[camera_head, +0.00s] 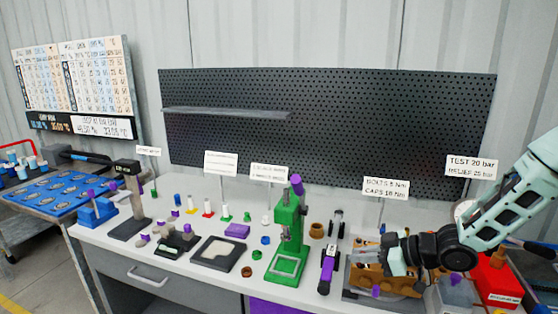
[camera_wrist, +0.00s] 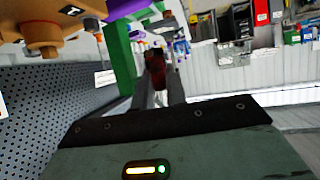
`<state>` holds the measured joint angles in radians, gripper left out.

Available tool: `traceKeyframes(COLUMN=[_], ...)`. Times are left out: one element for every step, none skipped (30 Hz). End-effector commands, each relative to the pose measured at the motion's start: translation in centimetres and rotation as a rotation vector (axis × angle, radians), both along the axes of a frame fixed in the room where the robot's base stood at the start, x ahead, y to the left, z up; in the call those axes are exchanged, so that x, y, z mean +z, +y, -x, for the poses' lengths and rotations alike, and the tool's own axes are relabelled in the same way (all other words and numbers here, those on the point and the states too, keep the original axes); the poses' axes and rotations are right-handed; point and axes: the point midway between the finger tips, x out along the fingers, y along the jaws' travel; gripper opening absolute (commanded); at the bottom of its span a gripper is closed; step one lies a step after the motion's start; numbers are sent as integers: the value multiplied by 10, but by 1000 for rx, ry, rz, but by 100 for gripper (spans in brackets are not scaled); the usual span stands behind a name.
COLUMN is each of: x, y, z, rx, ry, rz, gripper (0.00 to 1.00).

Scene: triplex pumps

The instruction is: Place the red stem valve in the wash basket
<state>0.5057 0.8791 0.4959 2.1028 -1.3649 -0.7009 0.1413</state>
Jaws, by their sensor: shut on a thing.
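My gripper (camera_wrist: 157,88) is shut on a dark red piece, which looks like the red stem valve (camera_wrist: 156,70), held between the two fingers in the wrist view. In the head view my gripper (camera_head: 388,262) is over the right part of the bench, in front of a tan pump block (camera_head: 362,274); the held piece cannot be made out there. A small white part with a red band (camera_head: 208,208) stands at the bench's middle left, between yellow and green ones. I cannot tell for sure which container is the wash basket.
A green press (camera_head: 288,235) stands mid-bench, with a black tray (camera_head: 216,252) to its left. A red box (camera_head: 497,279) is at the far right. A blue tray with round holes (camera_head: 62,190) lies on the left cart. A pegboard (camera_head: 330,125) backs the bench.

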Motion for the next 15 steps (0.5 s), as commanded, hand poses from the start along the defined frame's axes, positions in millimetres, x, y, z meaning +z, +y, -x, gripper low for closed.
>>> traceKeyframes(x=[-1, -2, -3, -4, -4, -5, -6, -7, -8, -9, -10, -11, -12, -14, -16], y=[-1, -2, -3, -4, -5, -6, -7, -8, -10, -11, -12, -13, -14, -16, -18], z=[0, 1, 1, 2, 2, 2, 2, 3, 3, 3, 4, 4, 4, 5, 6], rx=[-8, -18, -29, -38, -46, -59, -66, -75, -86, -94, -103, -114, -124, -140, -161], ry=[1, 2, 1, 2, 1, 2, 1, 1, 2, 1, 2, 1, 2, 2, 4], rz=[-2, -2, -3, -4, -3, -4, -4, -4, -3, -3, -2, -1, 0, -2, -3], gripper=[0, 0, 0, 0, 0, 0, 0, 0, 0, 0, 0, 0, 0, 0, 0])
